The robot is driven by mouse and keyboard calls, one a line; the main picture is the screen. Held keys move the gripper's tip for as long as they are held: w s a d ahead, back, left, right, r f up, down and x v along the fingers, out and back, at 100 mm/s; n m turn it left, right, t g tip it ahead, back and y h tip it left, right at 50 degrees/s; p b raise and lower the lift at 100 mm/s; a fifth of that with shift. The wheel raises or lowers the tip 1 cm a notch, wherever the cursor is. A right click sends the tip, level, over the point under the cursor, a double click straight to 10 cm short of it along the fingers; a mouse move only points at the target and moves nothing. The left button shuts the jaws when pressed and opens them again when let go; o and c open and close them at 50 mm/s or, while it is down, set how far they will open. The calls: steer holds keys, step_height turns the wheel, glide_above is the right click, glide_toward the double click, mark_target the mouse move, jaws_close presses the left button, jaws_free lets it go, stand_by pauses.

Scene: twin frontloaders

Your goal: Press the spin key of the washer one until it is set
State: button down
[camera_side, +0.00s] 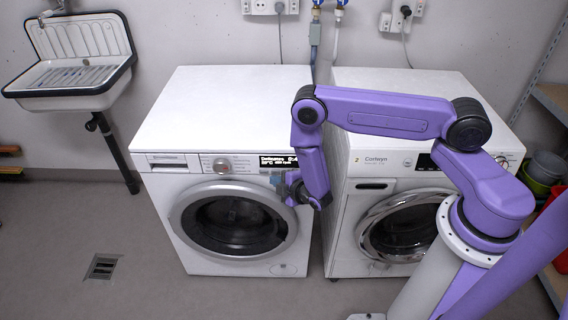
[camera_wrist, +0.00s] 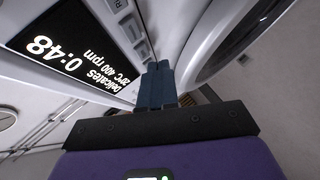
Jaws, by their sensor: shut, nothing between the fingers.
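Washer one is the white front-loader on the left (camera_side: 225,90); the right machine carries a "2". Its lit display (camera_wrist: 65,45) reads "Delicates", 400 rpm and 0:48 in the wrist view. A row of small keys (camera_wrist: 132,28) runs along the panel beside the display; I cannot read which one is the spin key. My gripper (camera_side: 277,181) is at the right part of washer one's front, just below the panel. In the wrist view its blue-grey fingers (camera_wrist: 157,72) are together and empty, their tips close to the end of the key row. I cannot tell whether they touch a key.
Washer one's round door (camera_side: 235,222) is closed below the panel, and its curved rim (camera_wrist: 225,40) lies close beside the fingers. The second machine (camera_side: 395,75) stands to the right across a narrow gap. A sink (camera_side: 75,75) hangs at the left. The floor in front is clear.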

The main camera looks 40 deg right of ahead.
steer(key=shift+w+d, duration=0.1)
steer(key=shift+d, duration=0.05)
steer(key=shift+w+d, duration=0.2)
steer(key=shift+w, duration=0.05)
steer(key=shift+w+d, duration=0.1)
stand_by(0.8)
steer(key=shift+s+a, duration=0.4)
steer(key=shift+s, duration=0.05)
stand_by(0.3)
steer(key=s+a, duration=0.4)
steer(key=shift+s+a, duration=0.15)
stand_by(0.4)
steer(key=shift+a, duration=0.1)
steer(key=shift+s+a, duration=0.25)
steer(key=shift+s, duration=0.1)
